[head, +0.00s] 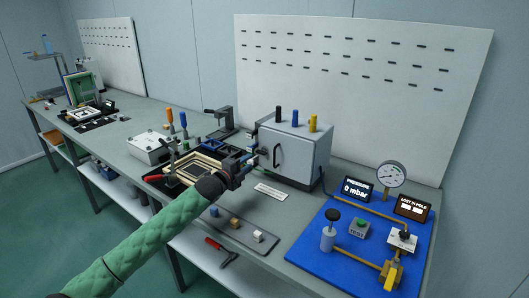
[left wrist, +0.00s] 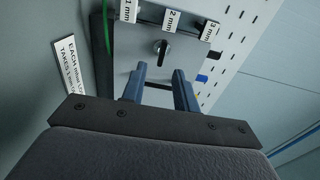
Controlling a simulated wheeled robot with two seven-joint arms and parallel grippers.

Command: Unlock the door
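A grey cabinet (head: 305,150) stands on the bench, with a black bar handle (head: 277,156) on its front door. In the left wrist view, a dark lock knob or key (left wrist: 162,47) stands out from the grey door face (left wrist: 185,52). My left gripper (head: 248,160) is in front of the cabinet's left side. In the left wrist view, its two blue-grey fingers (left wrist: 160,80) are apart, with nothing between them. The knob lies just beyond the fingertips, and I see no contact. The gripper hides part of the lock in the head view. My right gripper is not in view.
Red-, orange- and blue-handled tools and a framed fixture (head: 190,168) crowd the bench left of the cabinet. Blue, black and yellow pegs stand on the cabinet top. A blue panel (head: 310,243) with a gauge (head: 391,173) lies to the right. A white label (head: 271,192) lies in front.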

